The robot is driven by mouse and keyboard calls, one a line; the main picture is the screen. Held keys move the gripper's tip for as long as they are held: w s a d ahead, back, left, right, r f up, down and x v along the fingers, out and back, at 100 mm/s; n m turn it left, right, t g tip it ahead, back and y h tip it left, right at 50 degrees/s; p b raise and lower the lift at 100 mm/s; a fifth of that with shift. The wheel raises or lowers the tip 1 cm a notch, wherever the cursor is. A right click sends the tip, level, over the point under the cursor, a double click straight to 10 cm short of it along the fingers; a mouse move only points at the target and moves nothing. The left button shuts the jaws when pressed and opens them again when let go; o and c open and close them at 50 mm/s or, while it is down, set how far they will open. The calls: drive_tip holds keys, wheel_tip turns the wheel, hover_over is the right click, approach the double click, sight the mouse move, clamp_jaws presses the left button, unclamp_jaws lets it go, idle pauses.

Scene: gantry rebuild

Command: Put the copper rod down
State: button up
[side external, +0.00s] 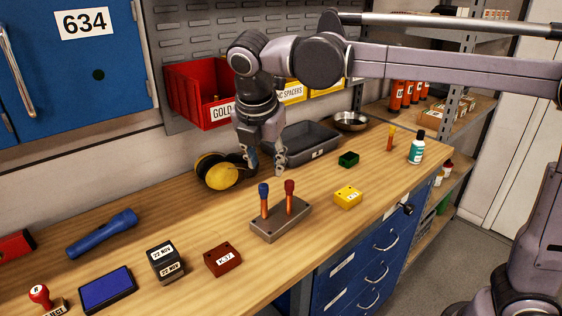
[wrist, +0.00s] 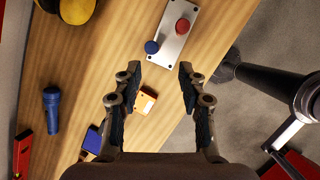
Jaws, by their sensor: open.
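Two copper rods stand upright in a grey metal block (side external: 275,229), one with a blue top (side external: 264,203) and one with a red top (side external: 289,199). A third slim rod with an orange-yellow look (side external: 390,139) stands at the back right of the bench. My gripper (side external: 266,164) is open and empty, pointing down over the bench behind the grey block. In the wrist view my gripper (wrist: 160,73) has nothing between its fingers. The grey block (wrist: 170,52) shows there beyond the fingertips, with the blue and red tops seen from above.
Yellow-black earmuffs (side external: 221,177) and a grey tray (side external: 300,145) lie close to my gripper. A red block (side external: 222,259) is front left.

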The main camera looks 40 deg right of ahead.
drive_tip(key=s+d+f+m+t+y, duration=0.3)
drive_tip(key=s+d+f+m, duration=0.8)
drive_tip(key=m, duration=1.2)
drive_tip(key=s+d+t, duration=0.1)
drive_tip(key=s+d, duration=0.1)
drive_tip(key=s, duration=0.1)
drive_tip(key=shift+s+d+f, duration=0.15)
drive_tip(key=shift+d+f, duration=0.15)
drive_tip(key=shift+f, duration=0.1)
